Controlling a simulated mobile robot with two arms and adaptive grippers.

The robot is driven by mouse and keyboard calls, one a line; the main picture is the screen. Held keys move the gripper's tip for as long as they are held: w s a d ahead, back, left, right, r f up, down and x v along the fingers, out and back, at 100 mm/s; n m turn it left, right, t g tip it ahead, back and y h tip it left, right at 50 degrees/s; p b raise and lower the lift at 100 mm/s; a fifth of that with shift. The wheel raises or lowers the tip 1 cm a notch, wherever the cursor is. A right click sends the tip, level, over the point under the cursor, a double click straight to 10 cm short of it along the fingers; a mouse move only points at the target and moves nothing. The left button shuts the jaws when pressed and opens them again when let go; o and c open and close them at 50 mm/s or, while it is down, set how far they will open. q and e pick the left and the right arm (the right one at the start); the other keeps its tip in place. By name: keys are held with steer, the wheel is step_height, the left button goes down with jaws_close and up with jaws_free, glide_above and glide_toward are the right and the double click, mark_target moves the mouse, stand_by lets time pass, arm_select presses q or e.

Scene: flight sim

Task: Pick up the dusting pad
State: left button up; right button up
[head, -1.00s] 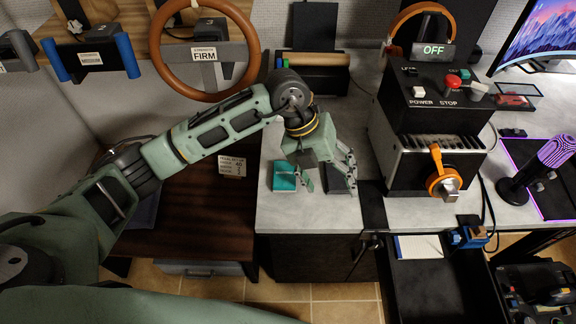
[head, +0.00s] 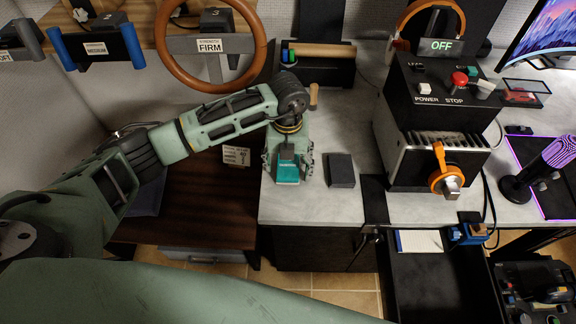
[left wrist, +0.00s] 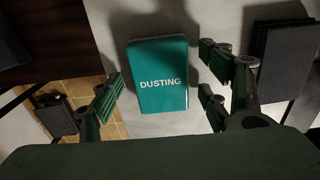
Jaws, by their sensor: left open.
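The dusting pad (head: 287,174) is a teal block lying on the light grey counter, partly hidden by my gripper in the head view. In the left wrist view the dusting pad (left wrist: 160,76) shows its white "DUSTING" label. My left gripper (head: 289,168) is open above it, pointing down. In the left wrist view the fingers of my left gripper (left wrist: 160,92) stand to either side of the pad, with a gap on both sides. The pad is not gripped. My right gripper is not in view.
A dark grey block (head: 341,170) lies on the counter just right of the pad; it also shows in the left wrist view (left wrist: 285,60). The black machine with an orange handle (head: 432,120) stands further right. An open drawer (head: 430,280) is at the front.

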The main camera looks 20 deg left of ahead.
arm_select(q)
steer(key=c, duration=1.2)
steer(key=shift+r, duration=0.1)
steer(key=shift+c, duration=0.2)
